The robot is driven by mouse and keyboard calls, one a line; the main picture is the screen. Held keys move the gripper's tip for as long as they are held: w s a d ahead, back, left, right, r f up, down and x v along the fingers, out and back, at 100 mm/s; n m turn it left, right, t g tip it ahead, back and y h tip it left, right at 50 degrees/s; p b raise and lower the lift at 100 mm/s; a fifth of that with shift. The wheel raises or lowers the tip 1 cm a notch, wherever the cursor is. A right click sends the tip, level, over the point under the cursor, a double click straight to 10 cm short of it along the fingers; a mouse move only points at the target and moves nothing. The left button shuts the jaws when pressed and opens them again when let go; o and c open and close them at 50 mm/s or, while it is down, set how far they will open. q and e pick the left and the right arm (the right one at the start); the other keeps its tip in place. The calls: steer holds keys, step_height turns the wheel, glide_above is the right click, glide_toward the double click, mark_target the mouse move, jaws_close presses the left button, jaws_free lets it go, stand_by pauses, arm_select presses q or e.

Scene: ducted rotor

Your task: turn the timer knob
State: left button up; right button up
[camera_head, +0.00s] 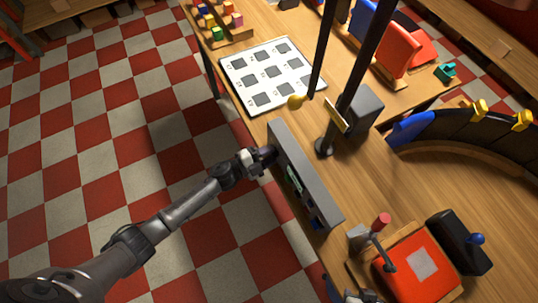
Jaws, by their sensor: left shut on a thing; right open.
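A grey control panel (308,178) stands along the left edge of the wooden workbench, its face toward the aisle, with a small green display and blue parts on it. My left gripper (268,153) reaches in from the left and is shut at the panel's far end. It appears closed on the timer knob, which the fingers hide, so its angle cannot be told. My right gripper (351,276) shows only in part at the bottom edge, by the panel's near end. It is open, with nothing seen between its fingers.
A white board with grey squares (270,75) lies beyond the panel. Dark upright bars (358,75) cross above the bench. A red box (415,263) with a red-handled lever (381,222) stands at the near right. A curved dark duct piece (470,130) lies right. The checkered floor is clear at left.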

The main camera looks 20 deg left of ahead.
arm_select(q)
steer(key=m+b, duration=0.1)
steer(key=m, duration=0.3)
steer(key=shift+f+m+b, duration=0.15)
steer(key=shift+m+b, duration=0.25)
arm_select(e)
step_height(320, 180, down, 2)
steer(key=shift+f, duration=0.1)
arm_select(q)
steer(key=m+b, duration=0.1)
steer(key=m, duration=0.2)
steer(key=shift+m+b, duration=0.3)
steer(key=shift+b, duration=0.05)
arm_select(e)
steer(key=shift+d+f, duration=0.15)
steer(key=shift+f, duration=0.65)
arm_select(q)
steer(key=m+b, duration=0.1)
steer(key=m, duration=0.2)
arm_select(e)
steer(key=shift+f, duration=0.7)
arm_select(q)
steer(key=shift+m+b, duration=0.55)
steer(key=shift+m, duration=0.25)
arm_select(e)
steer(key=shift+f, duration=0.4)
arm_select(q)
steer(key=shift+m, duration=0.3)
steer(key=o, duration=0.9)
steer(key=shift+a, duration=0.1)
